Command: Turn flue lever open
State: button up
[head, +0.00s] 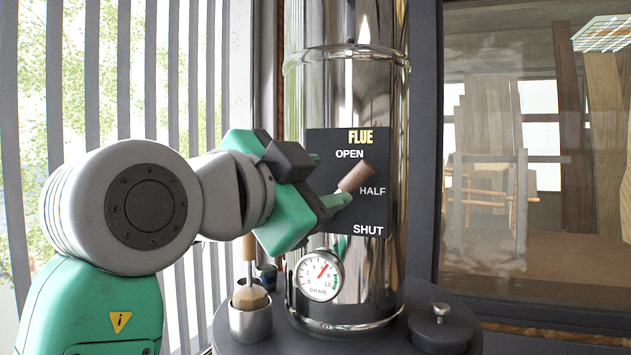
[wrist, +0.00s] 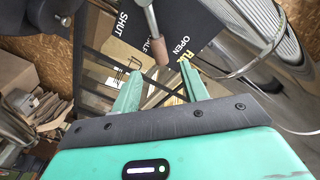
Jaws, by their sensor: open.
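The flue lever's brown handle (head: 355,177) stands out from the black FLUE plate (head: 330,141). It tilts up to the right, its end between the OPEN and HALF labels. My gripper (head: 332,180) is open in front of the plate, close to the handle. In the wrist view the lever's handle (wrist: 155,46) hangs from the top, its rounded end just beyond the gap of my open gripper (wrist: 162,88). No finger closes on it. The lever's pivot is hidden behind my gripper in the head view. The black plate (wrist: 182,22) also shows in the wrist view.
The plate is on a shiny steel flue pipe (head: 347,90). Below it are a draw gauge (head: 319,275) and a metal cup (head: 250,322) with a wooden-handled tool. A dark-framed window (head: 540,180) is at right, vertical slats (head: 54,90) at left.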

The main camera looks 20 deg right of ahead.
aim_at(353, 177)
jog(key=p+x, duration=0.2)
jog(key=x, duration=0.5)
jog(key=shift+d, duration=0.2)
jog(key=shift+c, duration=0.4)
jog(key=shift+w, duration=0.1)
grip_shut()
